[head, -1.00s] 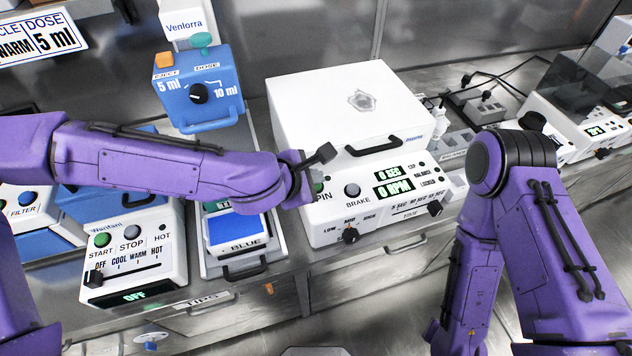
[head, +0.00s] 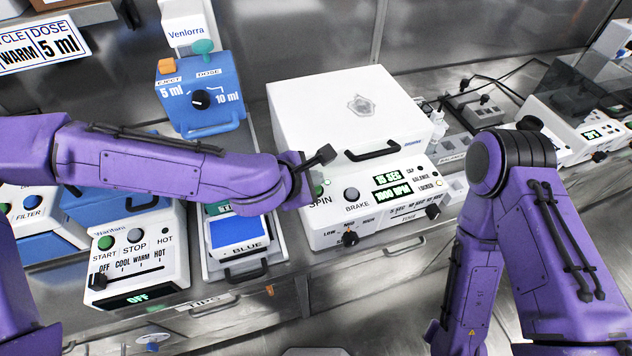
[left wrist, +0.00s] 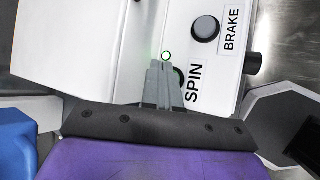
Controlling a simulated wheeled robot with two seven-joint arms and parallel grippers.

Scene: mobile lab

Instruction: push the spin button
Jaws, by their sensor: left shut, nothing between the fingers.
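The white centrifuge (head: 350,115) stands on the bench with its lid down. Its spin button (head: 318,190) is green and mostly hidden in the head view by my left gripper. The SPIN label (head: 320,201) is just below it. In the left wrist view my left gripper (left wrist: 162,68) has its fingers together and empty, with the tips at the spin button (left wrist: 179,77), which they partly cover. I cannot tell if they touch it. A small green-lit ring (left wrist: 166,56) shows by the tips. The display (head: 388,177) reads a time in seconds and an RPM value. My right gripper is out of view.
The grey brake button (head: 351,194) is just right of the spin button. A speed knob (head: 349,238) sticks out below. A blue dosing device (head: 200,95) and a white heater box (head: 135,255) stand to the left. My right arm is at the right.

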